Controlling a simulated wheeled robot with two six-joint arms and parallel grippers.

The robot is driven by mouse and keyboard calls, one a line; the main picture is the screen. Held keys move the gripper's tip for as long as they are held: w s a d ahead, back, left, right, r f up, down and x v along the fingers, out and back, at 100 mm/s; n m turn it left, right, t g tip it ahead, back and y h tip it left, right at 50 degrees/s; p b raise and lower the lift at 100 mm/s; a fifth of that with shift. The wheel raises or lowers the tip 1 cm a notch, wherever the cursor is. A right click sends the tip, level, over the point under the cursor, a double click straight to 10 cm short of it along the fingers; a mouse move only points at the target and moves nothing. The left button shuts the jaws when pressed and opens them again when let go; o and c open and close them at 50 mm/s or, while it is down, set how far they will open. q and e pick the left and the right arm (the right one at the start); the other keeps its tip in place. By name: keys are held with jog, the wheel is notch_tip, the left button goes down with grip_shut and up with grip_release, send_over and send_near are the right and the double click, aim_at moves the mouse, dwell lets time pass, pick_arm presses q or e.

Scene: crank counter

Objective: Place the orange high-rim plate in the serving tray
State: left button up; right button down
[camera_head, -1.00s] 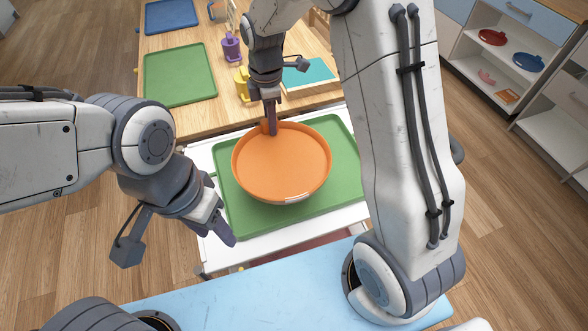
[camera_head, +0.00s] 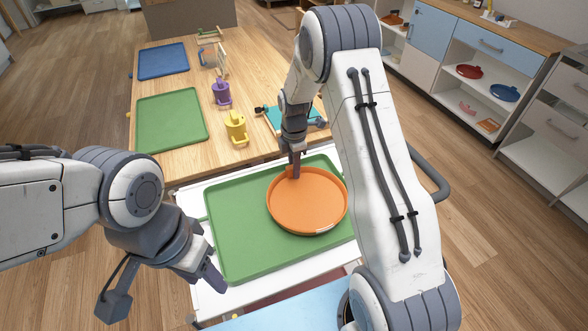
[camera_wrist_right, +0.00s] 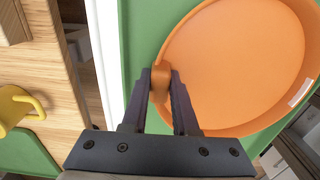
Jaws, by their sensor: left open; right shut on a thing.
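The orange high-rim plate (camera_head: 308,208) is over the right part of the green serving tray (camera_head: 235,245), which lies on a white cart top. I cannot tell whether the plate touches the tray floor. My right gripper (camera_head: 295,172) is at the plate's far side, shut on its small tab; the wrist view shows the fingers (camera_wrist_right: 164,84) on either side of the tab, with the plate (camera_wrist_right: 230,65) to the right. My left gripper (camera_head: 214,280) is open and empty at the tray's left front corner. My right arm hides the tray's right end.
Behind the cart, a wooden table (camera_head: 185,160) holds another green tray (camera_head: 171,120), a blue tray (camera_head: 163,61), a purple mug (camera_head: 221,93), a yellow mug (camera_head: 236,126) and a teal board (camera_head: 277,118). The tray's left half is bare. Shelves stand at the right.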

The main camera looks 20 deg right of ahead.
jog(key=shift+f, duration=0.6)
jog(key=shift+f, duration=0.15)
jog(key=c, duration=0.7)
grip_release()
